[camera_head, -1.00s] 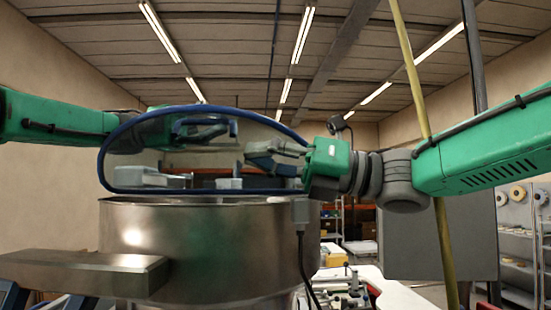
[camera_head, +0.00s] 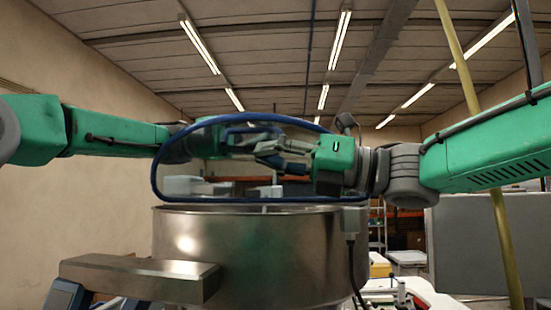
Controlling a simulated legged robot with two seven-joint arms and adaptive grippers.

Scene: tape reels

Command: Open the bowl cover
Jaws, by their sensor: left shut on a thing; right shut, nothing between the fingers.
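The bowl (camera_head: 290,250) is a large shiny metal vessel in the lower middle of the head view. Its cover (camera_head: 153,170), clear with a blue rim, stands raised and tilted above the bowl's rim. My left gripper (camera_head: 245,132) is at the upper part of the cover and is shut on it; the exact contact is partly hidden by the overlapping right gripper. My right gripper (camera_head: 275,157) is shut and empty, just below and right of the left one, in front of the cover's right half. Whether it touches the cover cannot be told.
A metal bracket (camera_head: 135,278) juts out at the bowl's front left. A grey box with a cable (camera_head: 350,220) sits at the bowl's right rim. A yellow pole (camera_head: 485,150) and a grey panel (camera_head: 468,250) stand at the right. Open space lies above the cover.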

